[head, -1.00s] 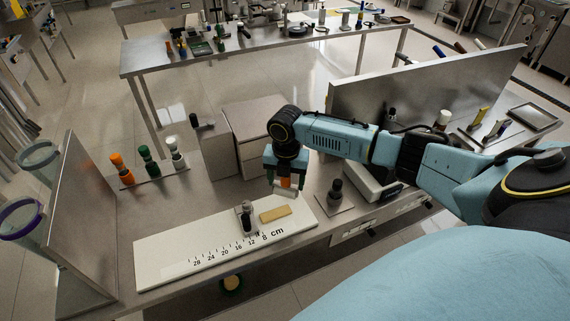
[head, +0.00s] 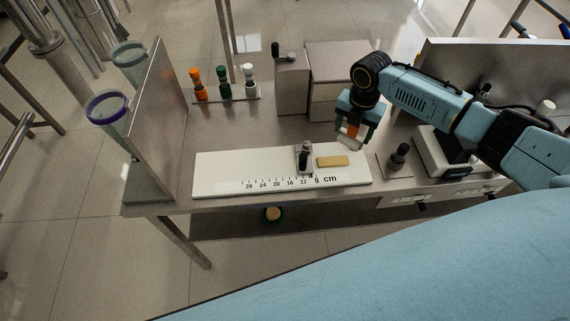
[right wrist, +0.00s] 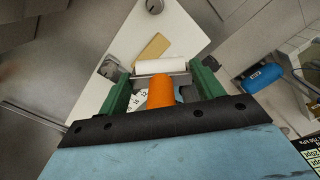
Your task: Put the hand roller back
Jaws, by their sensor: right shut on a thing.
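The hand roller has an orange handle (right wrist: 161,92) and a pale cylinder (right wrist: 160,66). My right gripper (right wrist: 162,84) is shut around the handle, with a green finger on each side. In the head view my right gripper (head: 353,124) holds the roller (head: 349,143) in the air, cylinder end down, by the right back part of the white ruled board (head: 220,178). A grey stand (head: 291,85) with a black piece on top is behind and left of the gripper. I cannot tell which place belongs to the roller. My left gripper is out of view.
A yellow block (head: 333,161) and a black-handled tool (head: 304,157) are on the board. A small plate with a dark knob (head: 398,156) and a pale device (head: 434,152) are to the right. Orange, green and white-topped tools (head: 224,84) stand at back left. A drawer box (head: 337,72) is behind.

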